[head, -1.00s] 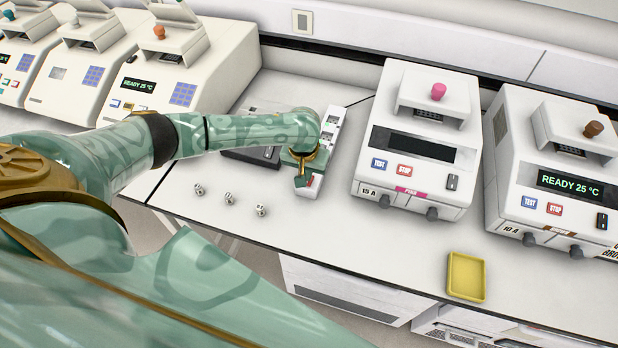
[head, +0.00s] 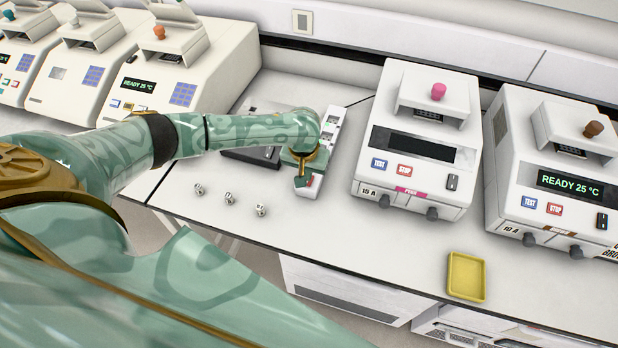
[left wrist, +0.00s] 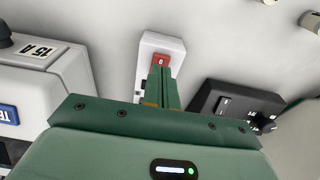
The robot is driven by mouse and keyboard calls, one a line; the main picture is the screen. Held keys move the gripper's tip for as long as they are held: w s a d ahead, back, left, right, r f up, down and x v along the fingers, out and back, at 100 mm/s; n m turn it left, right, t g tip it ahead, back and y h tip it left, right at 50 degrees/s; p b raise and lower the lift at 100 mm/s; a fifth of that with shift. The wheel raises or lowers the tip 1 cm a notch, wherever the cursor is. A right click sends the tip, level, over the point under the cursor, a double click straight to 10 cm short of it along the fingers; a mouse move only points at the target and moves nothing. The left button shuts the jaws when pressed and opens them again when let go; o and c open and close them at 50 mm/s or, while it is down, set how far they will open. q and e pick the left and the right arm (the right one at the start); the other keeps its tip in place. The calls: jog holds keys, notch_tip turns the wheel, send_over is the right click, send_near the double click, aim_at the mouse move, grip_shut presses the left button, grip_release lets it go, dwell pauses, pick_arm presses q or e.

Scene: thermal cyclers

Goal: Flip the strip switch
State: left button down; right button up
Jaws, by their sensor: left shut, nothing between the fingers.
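The white power strip (head: 330,128) lies on the bench between a dark box and the cycler with the pink knob. Its red switch (left wrist: 161,60) is at the strip's near end, just beyond my fingertips in the left wrist view. My left gripper (head: 301,181) is shut and empty, pointing down over the near end of the strip. In the left wrist view the closed fingers (left wrist: 160,72) reach the edge of the red switch and hide part of it. I cannot tell whether they touch it. My right gripper is not in view.
The pink-knobbed cycler (head: 414,150) with a dark display stands right of the strip. Another cycler (head: 560,170) reads READY 25 °C. A dark box (left wrist: 236,108) lies beside the strip. Several small metallic pieces (head: 229,198) and a yellow tray (head: 466,277) are near the front edge.

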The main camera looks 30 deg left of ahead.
pick_arm(q)
jog(key=shift+f+b, duration=0.35)
jog(key=shift+f, duration=0.45)
dwell(0.4)
notch_tip(320, 180, up, 7)
jog(key=p, duration=0.9)
jog(key=shift+p, duration=0.3)
jog(key=shift+s, duration=0.1)
